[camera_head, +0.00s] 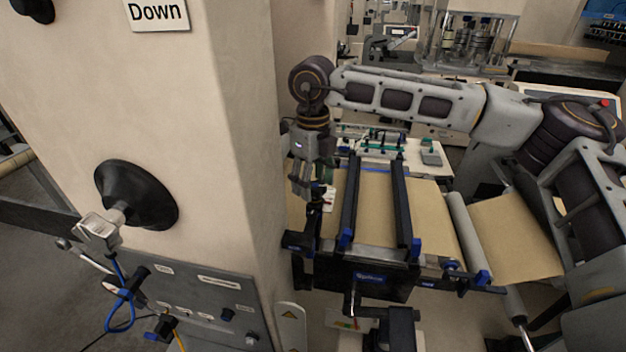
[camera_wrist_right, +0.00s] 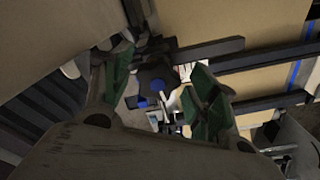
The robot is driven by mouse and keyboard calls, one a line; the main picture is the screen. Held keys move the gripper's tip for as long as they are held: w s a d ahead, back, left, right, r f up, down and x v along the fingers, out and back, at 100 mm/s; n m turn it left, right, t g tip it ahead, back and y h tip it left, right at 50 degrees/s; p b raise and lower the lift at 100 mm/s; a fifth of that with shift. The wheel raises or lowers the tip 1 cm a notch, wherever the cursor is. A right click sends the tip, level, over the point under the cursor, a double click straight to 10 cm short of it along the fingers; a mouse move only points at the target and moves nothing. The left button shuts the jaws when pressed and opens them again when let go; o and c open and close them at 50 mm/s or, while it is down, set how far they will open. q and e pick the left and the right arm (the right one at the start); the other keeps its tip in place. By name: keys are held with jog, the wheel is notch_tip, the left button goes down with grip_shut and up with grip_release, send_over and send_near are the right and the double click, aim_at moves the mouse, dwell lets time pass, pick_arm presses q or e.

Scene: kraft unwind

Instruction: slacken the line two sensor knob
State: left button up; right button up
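My right gripper (camera_head: 314,200) points down over the left end of the black sensor frame across the brown paper web. In the right wrist view its two green-padded fingers are spread apart. A dark rounded knob-like part (camera_wrist_right: 154,76) with a blue piece shows between and beyond the fingertips; I cannot tell whether they touch it. I cannot tell for certain that this is the line two sensor knob. My left gripper is not in view.
A large beige machine column (camera_head: 235,120) stands close to the left of my right gripper. Two dark rails (camera_head: 400,200) run above the brown paper (camera_head: 430,215). A grey roller (camera_head: 466,230) lies to the right. A control panel (camera_head: 200,290) with cables is at lower left.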

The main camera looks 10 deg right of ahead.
aim_at(313, 184)
jog(key=c, duration=0.7)
jog(key=shift+f+n+b, duration=0.1)
jog(key=shift+n+b, duration=0.5)
jog(key=shift+b, duration=0.45)
jog(key=shift+c, duration=0.2)
jog(key=shift+s+n+b, duration=0.15)
jog(key=shift+n+b, duration=0.95)
jog(key=shift+b, duration=0.05)
jog(key=o, duration=1.1)
jog(key=shift+a, duration=0.1)
jog(key=shift+r, duration=0.25)
jog(key=shift+r, duration=5.85)
